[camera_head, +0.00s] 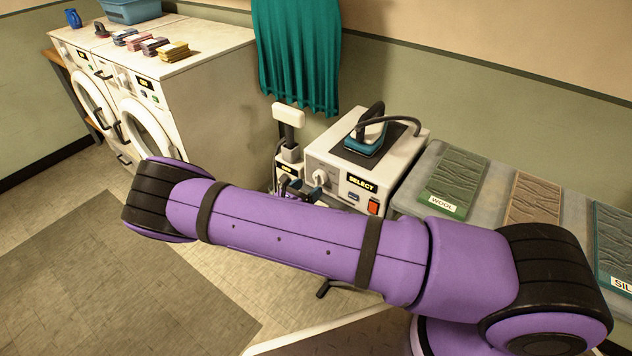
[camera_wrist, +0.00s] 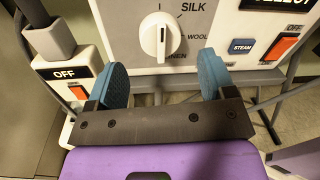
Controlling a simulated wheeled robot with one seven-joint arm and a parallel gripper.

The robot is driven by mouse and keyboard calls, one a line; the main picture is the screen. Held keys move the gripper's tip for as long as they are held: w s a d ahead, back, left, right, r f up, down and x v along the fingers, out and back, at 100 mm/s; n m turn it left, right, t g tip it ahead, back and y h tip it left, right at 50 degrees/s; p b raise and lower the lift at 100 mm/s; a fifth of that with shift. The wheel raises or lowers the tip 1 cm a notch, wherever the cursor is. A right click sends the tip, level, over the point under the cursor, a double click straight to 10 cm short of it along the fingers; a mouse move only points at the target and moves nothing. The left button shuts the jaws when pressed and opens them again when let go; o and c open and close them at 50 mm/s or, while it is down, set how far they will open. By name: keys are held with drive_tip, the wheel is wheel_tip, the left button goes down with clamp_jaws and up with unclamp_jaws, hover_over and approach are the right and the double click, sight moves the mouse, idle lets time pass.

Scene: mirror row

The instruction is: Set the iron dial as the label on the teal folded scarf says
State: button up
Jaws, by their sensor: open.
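The iron dial (camera_wrist: 160,36) is a white knob on the iron station's front. In the wrist view its bar stands about vertical, with SILK, WOOL and a partly covered LINEN printed to its right. It also shows in the head view (camera_head: 320,178). My gripper (camera_wrist: 163,76) is open and empty, its two blue pads apart just below the dial and to either side of it. The teal folded scarf (camera_head: 613,238) lies at the right edge in the head view. Its label (camera_head: 621,284) is cut off and reads "SIL".
The iron (camera_head: 367,138) rests on the station (camera_head: 395,160), which has a SELECT display and a red switch (camera_head: 374,207). A smaller OFF box (camera_wrist: 65,75) stands left. A green WOOL scarf (camera_head: 456,183) and a brown scarf (camera_head: 535,198) lie right. Washers (camera_head: 190,45) stand back left.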

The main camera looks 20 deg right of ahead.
sight(316, 181)
drive_tip(key=shift+x, duration=2.2)
drive_tip(key=c, duration=0.9)
